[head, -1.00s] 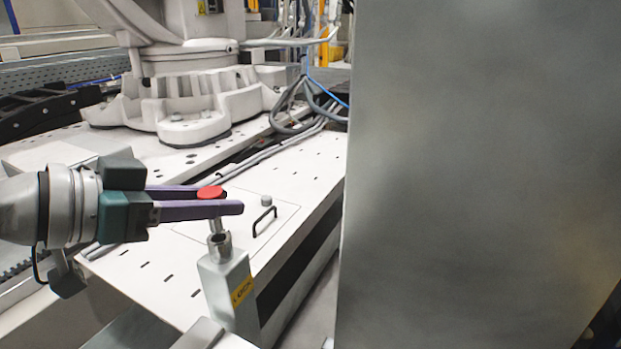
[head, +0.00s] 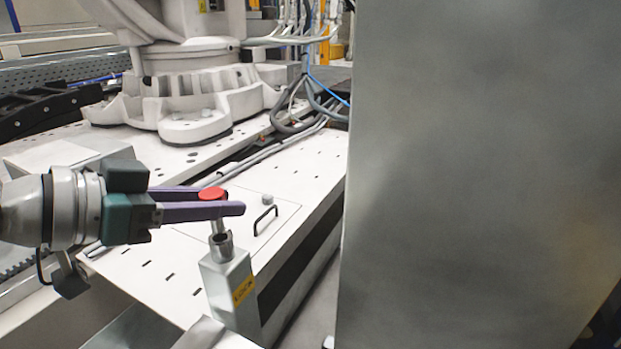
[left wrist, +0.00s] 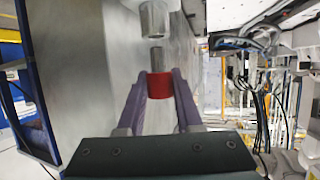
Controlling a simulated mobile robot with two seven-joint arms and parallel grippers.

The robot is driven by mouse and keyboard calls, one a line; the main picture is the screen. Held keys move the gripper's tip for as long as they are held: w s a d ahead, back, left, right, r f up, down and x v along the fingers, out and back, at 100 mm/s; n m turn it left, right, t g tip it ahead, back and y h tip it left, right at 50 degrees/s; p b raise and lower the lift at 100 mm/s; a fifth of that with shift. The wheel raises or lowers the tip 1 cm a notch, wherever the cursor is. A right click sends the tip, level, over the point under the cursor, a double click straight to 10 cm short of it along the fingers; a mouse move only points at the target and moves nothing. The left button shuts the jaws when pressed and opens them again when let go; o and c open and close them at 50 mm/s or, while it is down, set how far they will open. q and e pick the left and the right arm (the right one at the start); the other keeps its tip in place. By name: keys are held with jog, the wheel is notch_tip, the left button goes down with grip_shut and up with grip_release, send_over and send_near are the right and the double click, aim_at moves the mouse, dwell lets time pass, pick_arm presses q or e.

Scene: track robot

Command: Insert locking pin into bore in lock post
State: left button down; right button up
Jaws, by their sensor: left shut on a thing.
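My left gripper (head: 212,202), with purple fingers, is shut on the red head of the locking pin (head: 212,194). The pin also shows in the left wrist view (left wrist: 156,86), its red head between the fingertips and its grey shank pointing away from them. In the head view the shank points down over the lock post (head: 230,285), a grey square post with a yellow label and a round collar (head: 221,240) around the bore. In the left wrist view the collar (left wrist: 154,20) is roughly in line with the shank, with a small gap between them. My right gripper is not in view.
A large grey panel (head: 480,170) fills the right side of the head view, close to the post. Behind the post lies a white track platform (head: 180,265) with a black handle (head: 265,220). A white robot base (head: 195,105) and cables (head: 295,120) stand farther back.

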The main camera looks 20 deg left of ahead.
aim_at(212, 227)
pick_arm(q)
jog(key=shift+f+b, duration=1.25)
jog(key=shift+f, duration=0.6)
jog(key=c, duration=0.5)
grip_release()
jog(key=shift+s+a+r+p, duration=0.15)
jog(key=shift+s+r+p, duration=0.25)
jog(key=shift+p, duration=0.15)
jog(key=p+v, duration=0.6)
jog(key=v, duration=0.2)
jog(key=shift+s+a, duration=0.2)
jog(key=shift+s, duration=0.2)
jog(key=shift+r, duration=0.1)
